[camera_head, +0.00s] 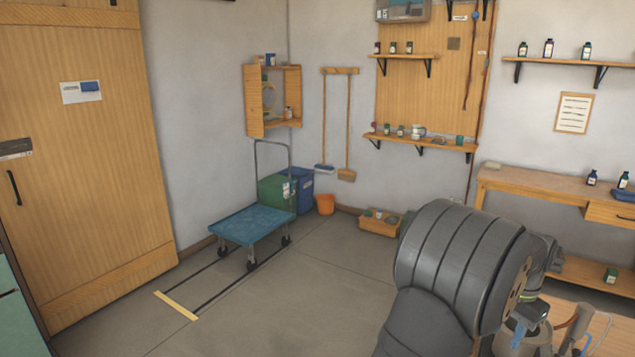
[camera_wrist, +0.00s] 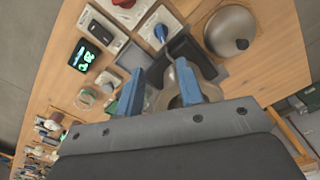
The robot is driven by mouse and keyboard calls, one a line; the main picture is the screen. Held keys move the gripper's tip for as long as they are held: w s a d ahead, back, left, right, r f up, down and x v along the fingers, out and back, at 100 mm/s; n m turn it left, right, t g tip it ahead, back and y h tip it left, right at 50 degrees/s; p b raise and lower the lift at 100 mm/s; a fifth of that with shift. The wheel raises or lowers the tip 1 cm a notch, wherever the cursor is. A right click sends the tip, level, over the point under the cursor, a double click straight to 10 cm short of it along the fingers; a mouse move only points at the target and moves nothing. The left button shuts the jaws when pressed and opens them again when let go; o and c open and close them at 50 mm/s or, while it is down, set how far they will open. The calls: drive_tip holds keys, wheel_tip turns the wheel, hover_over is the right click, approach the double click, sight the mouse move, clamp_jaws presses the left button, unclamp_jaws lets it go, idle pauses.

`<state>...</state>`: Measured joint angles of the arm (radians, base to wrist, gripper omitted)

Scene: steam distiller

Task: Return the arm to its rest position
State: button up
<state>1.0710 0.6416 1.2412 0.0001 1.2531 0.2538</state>
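My gripper (camera_wrist: 158,88) shows in the wrist view as two blue fingers with a clear gap between them. It is open above a wooden table (camera_wrist: 284,70). A dark and metallic part lies beyond the gap, partly hidden by the fingers; I see nothing clamped between them. In the head view my grey arm fills the lower right and hides much of the workspace there.
On the table are a metal domed vessel (camera_wrist: 231,30), a dark box with a green display (camera_wrist: 86,56), and a panel with a blue knob (camera_wrist: 160,32). The floor at centre is clear.

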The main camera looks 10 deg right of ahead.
wheel_tip(320, 180, down, 16)
drive_tip(key=shift+f, duration=0.4)
drive_tip(key=shift+s+r+n, duration=0.1)
drive_tip(key=shift+n, duration=0.9)
wheel_tip(320, 180, up, 17)
drive_tip(key=f+n+t, duration=0.1)
drive_tip(key=f+n, duration=0.1)
drive_tip(key=f, duration=0.1)
drive_tip(key=f+n+t, duration=0.1)
drive_tip(key=f+n, duration=0.1)
drive_tip(key=f, duration=0.2)
drive_tip(key=w+f+n+t, duration=0.1)
drive_tip(key=f+n, duration=0.1)
drive_tip(key=f, duration=0.1)
drive_tip(key=shift+d+f, duration=0.2)
drive_tip(key=shift+f, duration=0.1)
drive_tip(key=shift+s+d+f+n+t+h, duration=0.15)
drive_tip(key=shift+f+n, duration=0.3)
drive_tip(key=shift+f, duration=0.25)
drive_tip(key=shift+s+a+f+n+t+h, duration=0.1)
drive_tip(key=shift+f+n+t+h, duration=0.1)
drive_tip(key=shift+f+n, duration=0.35)
drive_tip(key=shift+s+d+f+n+t+h, duration=0.15)
drive_tip(key=shift+f+n, duration=0.15)
drive_tip(key=shift+f, duration=0.5)
drive_tip(key=shift+w+r, duration=0.1)
